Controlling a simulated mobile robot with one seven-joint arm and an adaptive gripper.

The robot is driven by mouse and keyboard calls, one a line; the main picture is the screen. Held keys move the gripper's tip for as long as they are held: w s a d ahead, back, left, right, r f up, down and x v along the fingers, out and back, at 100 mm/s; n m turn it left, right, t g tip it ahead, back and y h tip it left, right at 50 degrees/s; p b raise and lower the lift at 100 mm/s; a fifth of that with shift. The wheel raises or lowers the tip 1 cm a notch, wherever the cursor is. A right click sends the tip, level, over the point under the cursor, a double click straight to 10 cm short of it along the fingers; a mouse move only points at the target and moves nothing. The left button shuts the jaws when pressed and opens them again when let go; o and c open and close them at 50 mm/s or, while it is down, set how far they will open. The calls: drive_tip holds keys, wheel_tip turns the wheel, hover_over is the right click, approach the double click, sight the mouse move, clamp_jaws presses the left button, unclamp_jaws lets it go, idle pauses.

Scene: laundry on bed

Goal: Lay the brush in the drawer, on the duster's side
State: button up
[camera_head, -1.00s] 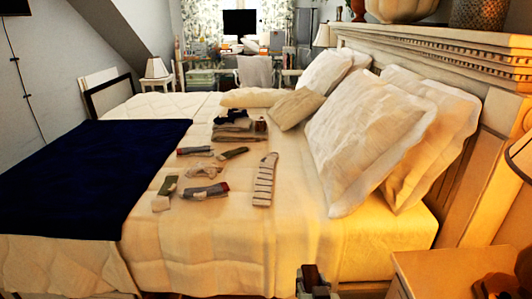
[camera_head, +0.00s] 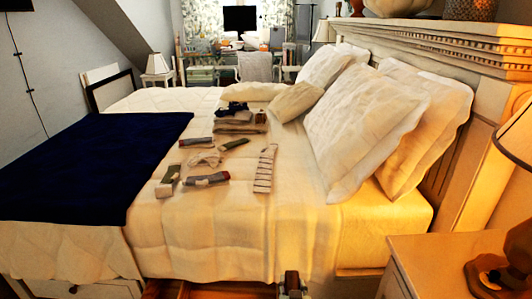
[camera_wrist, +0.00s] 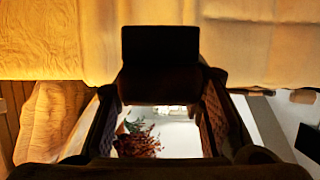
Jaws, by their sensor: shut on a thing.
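My gripper (camera_head: 293,284) is at the bottom edge of the head view, low beside the near side of the bed. In the wrist view its dark fingers stand apart on either side of a dark, blocky thing (camera_wrist: 160,48), which I take to be the brush; its detail is lost in shadow. A brown wooden edge, likely the open drawer (camera_head: 205,291), shows at the bottom of the head view, mostly cut off.
The bed (camera_head: 240,225) fills the middle, with several folded and loose clothes, pillows (camera_head: 365,120) and a dark blue blanket (camera_head: 90,165). A nightstand (camera_head: 425,255) with a lamp is close on the right. A pale drawer front (camera_head: 75,287) shows at the lower left.

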drive_tip(key=a+f, duration=0.4)
drive_tip(key=f, duration=0.3)
drive_tip(key=w+a+f+b, duration=0.1)
drive_tip(key=a+f, duration=0.3)
drive_tip(key=f, duration=0.3)
drive_tip(key=shift+w+f, duration=0.15)
drive_tip(key=shift+f, duration=0.2)
drive_tip(key=shift+d, duration=0.1)
drive_tip(key=shift+a, duration=0.25)
